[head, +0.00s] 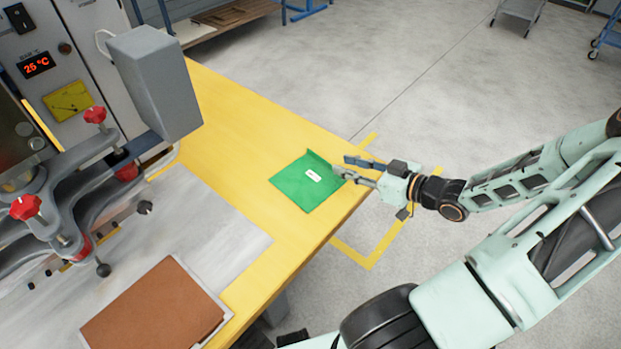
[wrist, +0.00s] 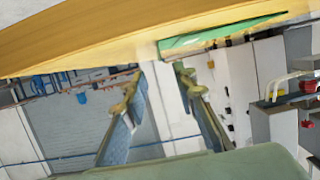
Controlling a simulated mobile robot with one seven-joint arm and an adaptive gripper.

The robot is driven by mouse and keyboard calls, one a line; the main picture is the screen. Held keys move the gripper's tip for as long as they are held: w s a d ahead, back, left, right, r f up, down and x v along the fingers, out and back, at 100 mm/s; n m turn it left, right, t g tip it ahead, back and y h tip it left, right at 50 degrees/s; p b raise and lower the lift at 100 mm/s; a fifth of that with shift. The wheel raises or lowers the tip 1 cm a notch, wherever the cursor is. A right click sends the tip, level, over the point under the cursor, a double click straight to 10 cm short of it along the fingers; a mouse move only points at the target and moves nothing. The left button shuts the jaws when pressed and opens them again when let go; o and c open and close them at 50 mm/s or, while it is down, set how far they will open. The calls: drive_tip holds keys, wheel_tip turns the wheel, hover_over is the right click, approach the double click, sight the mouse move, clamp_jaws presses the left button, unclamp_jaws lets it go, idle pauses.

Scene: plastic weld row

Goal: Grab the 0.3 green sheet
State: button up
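A green sheet (head: 303,184) with a small white label lies flat on the yellow table, near its right edge. The label's print is too small to read. My gripper (head: 345,164) is at the right edge of the sheet, with its fingers pointing left toward it. In the wrist view the gripper (wrist: 152,88) is open, with a gap between its fingers and nothing in it. The green sheet (wrist: 215,37) shows there edge-on beyond the fingertips, on the edge of the yellow table. I cannot tell whether a finger touches the sheet.
The yellow table (head: 225,115) carries a grey metal plate (head: 215,225) with a brown sheet (head: 155,312) at the front. A machine with red knobs (head: 95,115) stands at the left. The floor right of the table is open around my arm.

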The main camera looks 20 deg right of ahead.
sight(326, 161)
drive_tip(key=b+x, duration=0.1)
drive_tip(key=x, duration=0.4)
drive_tip(key=shift+a+f, duration=0.1)
drive_tip(key=shift+f, duration=0.15)
clamp_jaws()
